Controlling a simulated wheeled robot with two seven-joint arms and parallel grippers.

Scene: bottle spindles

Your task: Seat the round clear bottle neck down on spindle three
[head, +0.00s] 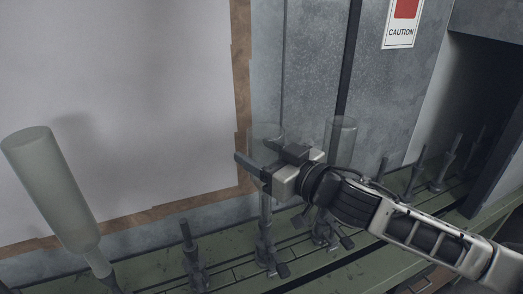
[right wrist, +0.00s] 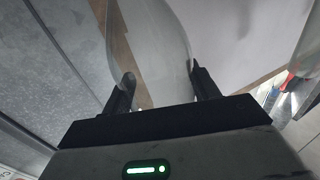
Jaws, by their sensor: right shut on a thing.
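My right gripper (head: 262,174) is shut around a round clear bottle (head: 265,136), which stands upright with its flat base up. In the right wrist view the bottle (right wrist: 155,50) shows between the two fingers. A spindle (head: 267,240) on the green rail stands directly below the held bottle. The gripper hides the bottle's lower part, so I cannot tell whether the neck is around the spindle or how far down it sits. No number shows on the spindles. My left gripper is not in view.
A second clear bottle (head: 341,135) stands close right of the held one, partly behind my arm. A tall frosted bottle (head: 50,185) stands neck down at the left. A bare spindle (head: 189,250) stands between, on the green rail (head: 230,271). More bare spindles (head: 415,172) stand right. A grey wall panel (head: 310,60) is behind.

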